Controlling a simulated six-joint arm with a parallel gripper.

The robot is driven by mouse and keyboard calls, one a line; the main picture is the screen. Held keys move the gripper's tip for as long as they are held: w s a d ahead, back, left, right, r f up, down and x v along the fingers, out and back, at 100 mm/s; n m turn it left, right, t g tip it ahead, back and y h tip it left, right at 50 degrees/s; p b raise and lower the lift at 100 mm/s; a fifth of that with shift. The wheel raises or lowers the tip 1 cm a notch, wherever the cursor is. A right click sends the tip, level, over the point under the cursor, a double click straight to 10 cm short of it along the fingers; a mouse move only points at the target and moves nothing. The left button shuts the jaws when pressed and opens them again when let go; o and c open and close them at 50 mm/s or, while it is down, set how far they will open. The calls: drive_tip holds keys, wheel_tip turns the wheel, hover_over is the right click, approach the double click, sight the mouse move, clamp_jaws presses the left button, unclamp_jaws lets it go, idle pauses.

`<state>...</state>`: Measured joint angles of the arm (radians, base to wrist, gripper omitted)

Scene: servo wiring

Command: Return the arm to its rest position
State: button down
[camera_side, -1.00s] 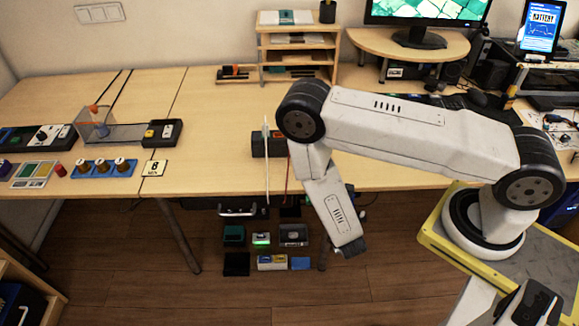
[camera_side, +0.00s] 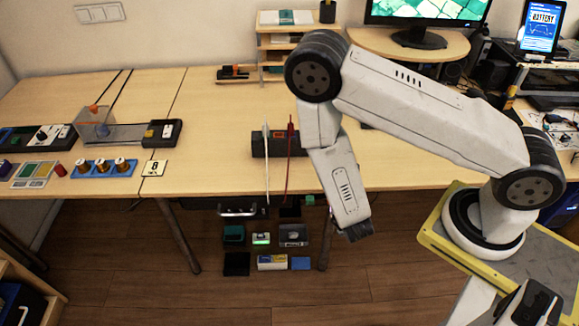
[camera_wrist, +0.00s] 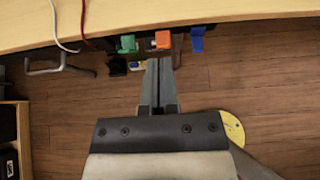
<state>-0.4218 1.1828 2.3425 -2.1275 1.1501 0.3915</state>
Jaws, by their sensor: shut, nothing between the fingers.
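My gripper (camera_side: 360,232) hangs at the end of my arm in the side view, pointing down in front of the table's front edge and above the floor. In the wrist view my gripper (camera_wrist: 158,62) shows its two grey fingers pressed together with nothing between them. A black block (camera_side: 279,144) with a white wire (camera_side: 266,165) and a red wire (camera_side: 289,165) stands near the table's front edge, left of my forearm. The white wire (camera_wrist: 57,28) and red wire (camera_wrist: 83,20) also cross the table edge in the wrist view.
The wooden table (camera_side: 215,150) lies behind my gripper. Small bins and parts, including a green-lit one (camera_side: 261,239), sit below the table edge. A monitor (camera_side: 425,20) and shelf unit (camera_side: 285,40) stand at the back. The floor (camera_side: 340,285) below is open.

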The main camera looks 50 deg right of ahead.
drive_tip(key=shift+d+r, duration=0.1)
drive_tip(key=s+d+r+m+g, duration=0.2)
drive_tip(key=s+r+m+g, duration=0.1)
drive_tip(key=r+m+g, duration=0.3)
drive_tip(key=s+d+r+m+g, duration=0.25)
drive_tip(key=r+m, duration=0.25)
drive_tip(key=m, duration=0.4)
drive_tip(key=w+a+r+m+t+y, duration=0.3)
drive_tip(key=w+a+r+m+y, duration=0.2)
drive_tip(key=r+m+y, duration=0.3)
drive_tip(key=a+r+m, duration=0.1)
drive_tip(key=m, duration=0.3)
drive_tip(key=shift+a+r, duration=0.35)
drive_tip(key=shift+a, duration=0.05)
drive_tip(key=shift+s+f, duration=0.1)
drive_tip(key=shift+f, duration=0.05)
